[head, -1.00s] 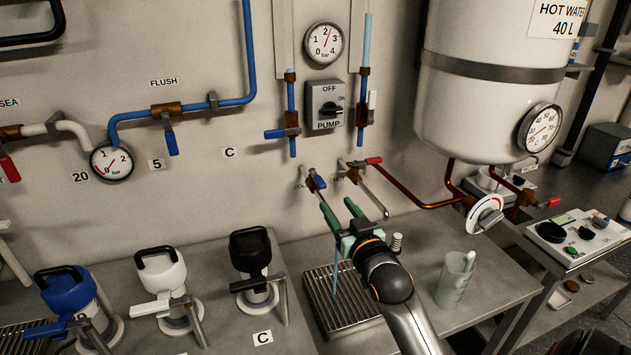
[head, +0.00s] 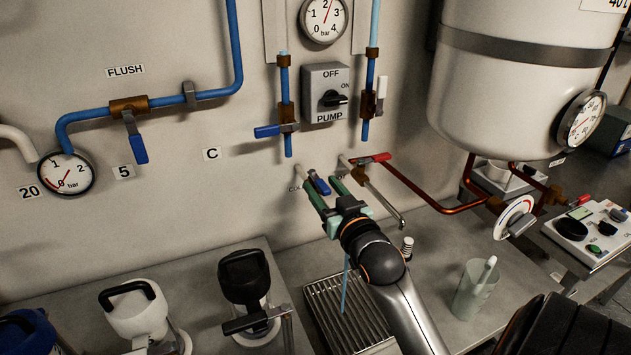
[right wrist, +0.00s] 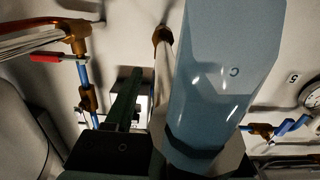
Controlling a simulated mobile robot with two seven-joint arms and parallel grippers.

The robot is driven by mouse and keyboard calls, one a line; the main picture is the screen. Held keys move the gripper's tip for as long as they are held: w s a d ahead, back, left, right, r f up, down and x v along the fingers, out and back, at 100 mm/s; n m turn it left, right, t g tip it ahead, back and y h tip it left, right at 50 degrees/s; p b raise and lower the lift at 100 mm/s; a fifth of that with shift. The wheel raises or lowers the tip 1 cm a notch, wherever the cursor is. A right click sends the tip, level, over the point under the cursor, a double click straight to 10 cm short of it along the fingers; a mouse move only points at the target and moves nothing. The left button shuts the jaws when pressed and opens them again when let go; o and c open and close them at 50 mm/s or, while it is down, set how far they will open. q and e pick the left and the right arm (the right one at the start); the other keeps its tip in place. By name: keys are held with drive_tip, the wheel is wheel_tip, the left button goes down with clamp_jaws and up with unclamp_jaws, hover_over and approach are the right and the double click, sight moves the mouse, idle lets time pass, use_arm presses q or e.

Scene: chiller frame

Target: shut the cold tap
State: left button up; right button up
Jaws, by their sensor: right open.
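The cold tap's blue lever (head: 319,184) is on the wall beside a partly hidden label. My right gripper (head: 322,176) is open, with its green fingers on either side of the lever in the head view. Whether a finger touches the lever I cannot tell. A blue water stream (head: 345,287) falls below the gripper towards the drip tray (head: 322,301); the tap's spout is largely hidden by my gripper. In the right wrist view, a large pale blue shape and a dark green finger (right wrist: 123,98) fill the middle, and the lever cannot be made out. My left gripper is not in view.
The hot tap with a red lever (head: 375,158) is close on the right, its spout reaching forward. A pump switch (head: 327,94) and a blue-handled valve (head: 275,130) are above. A cup (head: 474,290) stands on the counter, and a black-topped pump (head: 246,278) is at left.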

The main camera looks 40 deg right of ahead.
drive_tip(key=shift+w+d, duration=0.1)
drive_tip(key=shift+w, duration=0.1)
clamp_jaws()
idle(0.5)
drive_tip(key=shift+r, duration=0.1)
idle(0.9)
